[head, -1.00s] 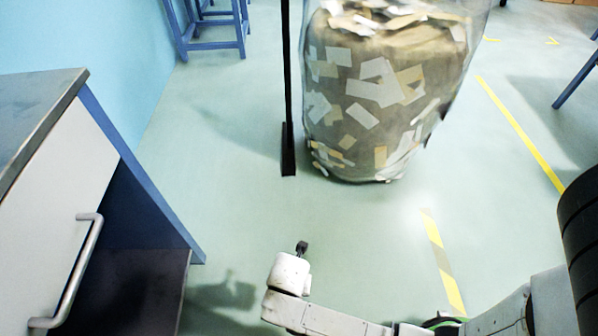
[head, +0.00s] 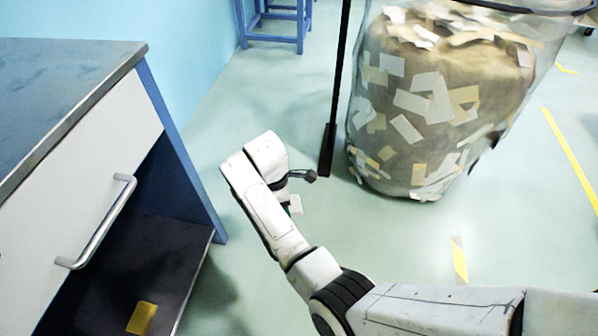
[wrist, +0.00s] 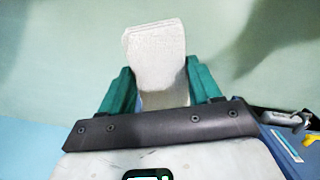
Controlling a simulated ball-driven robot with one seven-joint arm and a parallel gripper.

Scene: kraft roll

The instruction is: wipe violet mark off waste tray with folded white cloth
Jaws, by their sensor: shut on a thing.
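The folded white cloth (wrist: 157,48) is in my gripper (wrist: 162,84), between its two teal fingers in the wrist view, and stands out past their tips. In the head view a small pale piece of the cloth (head: 296,204) shows at the end of my arm, held in the air over the floor. Most of my gripper is hidden there behind my wrist. I see no waste tray and no violet mark in either view now.
A bench (head: 90,150) with a metal handle (head: 100,225) and open lower shelf stands at left. A yellow piece (head: 142,317) lies on that shelf. A clear bag of paper scraps (head: 440,100) and a dark post (head: 335,100) stand beyond my arm. Floor between is clear.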

